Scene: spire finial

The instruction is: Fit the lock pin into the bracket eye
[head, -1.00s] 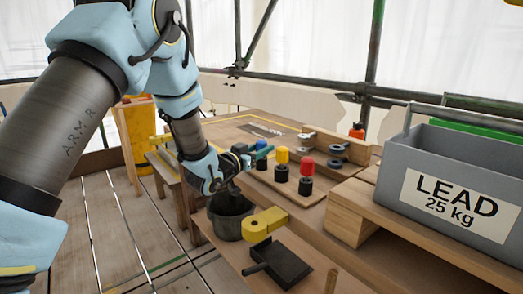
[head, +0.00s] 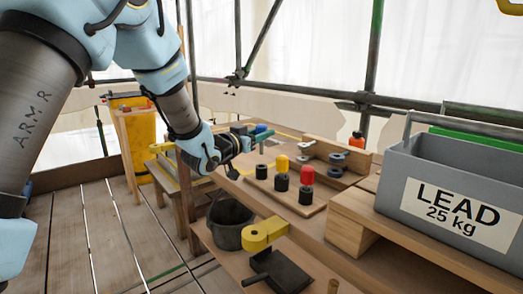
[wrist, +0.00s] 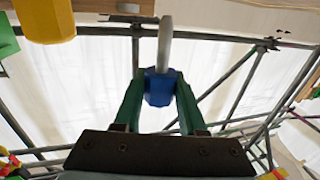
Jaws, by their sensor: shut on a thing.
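My gripper (head: 264,136) is shut on a blue-headed pin (head: 262,128), held in the air above the pin board. In the wrist view the green fingers (wrist: 158,105) clamp the pin's blue head (wrist: 160,87), and its grey shank (wrist: 165,42) sticks out towards the top of the picture. A yellow bracket arm (head: 265,232) stands on a dark base (head: 283,270) at the front of the bench, apart from the pin. Its rounded left end appears to carry a small eye, but the hole is too small to judge.
A black holder (head: 261,172) without a coloured top stands beside a yellow-topped pin (head: 282,162) and a red-topped pin (head: 307,175) in holders. A dark bucket (head: 230,224) stands left of the bracket. A grey lead box (head: 450,190) sits at right on timber.

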